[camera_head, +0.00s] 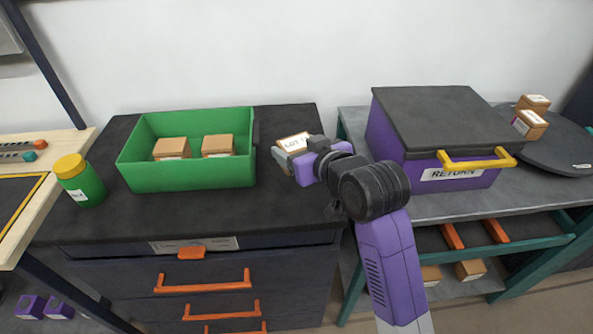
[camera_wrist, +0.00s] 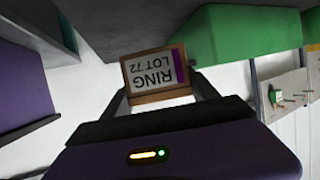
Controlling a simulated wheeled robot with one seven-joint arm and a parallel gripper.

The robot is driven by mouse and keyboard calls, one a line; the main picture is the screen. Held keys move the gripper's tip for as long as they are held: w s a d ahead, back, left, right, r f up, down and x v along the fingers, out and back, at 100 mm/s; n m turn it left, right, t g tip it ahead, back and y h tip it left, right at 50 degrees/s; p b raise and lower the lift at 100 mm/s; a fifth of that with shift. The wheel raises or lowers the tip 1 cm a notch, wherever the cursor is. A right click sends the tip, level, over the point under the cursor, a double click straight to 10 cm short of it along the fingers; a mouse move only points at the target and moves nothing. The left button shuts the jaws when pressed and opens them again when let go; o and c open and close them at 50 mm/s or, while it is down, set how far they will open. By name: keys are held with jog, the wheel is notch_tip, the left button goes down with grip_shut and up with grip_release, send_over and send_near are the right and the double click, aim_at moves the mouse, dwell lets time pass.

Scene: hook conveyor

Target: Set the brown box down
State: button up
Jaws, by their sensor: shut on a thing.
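The brown box (camera_head: 292,143) has a white label and is in my gripper (camera_head: 290,158), to the right of the green bin in the head view. In the wrist view the brown box (camera_wrist: 155,74) sits between the two fingers of my gripper (camera_wrist: 158,95), and its label reads "RING LOT 72" upside down. The gripper is shut on it. It appears held above the right end of the dark cabinet top (camera_head: 276,185); I cannot tell how high. The wrist partly hides its lower right side.
A green bin (camera_head: 190,180) holds two similar boxes. A purple RETURN box (camera_head: 400,150) with a dark lid and yellow handle stands right. Two small boxes (camera_head: 530,124) are on a round dark plate (camera_head: 560,155). A green jar (camera_head: 82,186) with yellow lid stands left.

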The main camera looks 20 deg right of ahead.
jog(key=shift+f, duration=3.25)
jog(key=shift+f, duration=0.1)
jog(key=o, duration=1.5)
jog(key=shift+c, duration=0.2)
jog(key=v, duration=1.2)
jog(key=shift+s, duration=0.1)
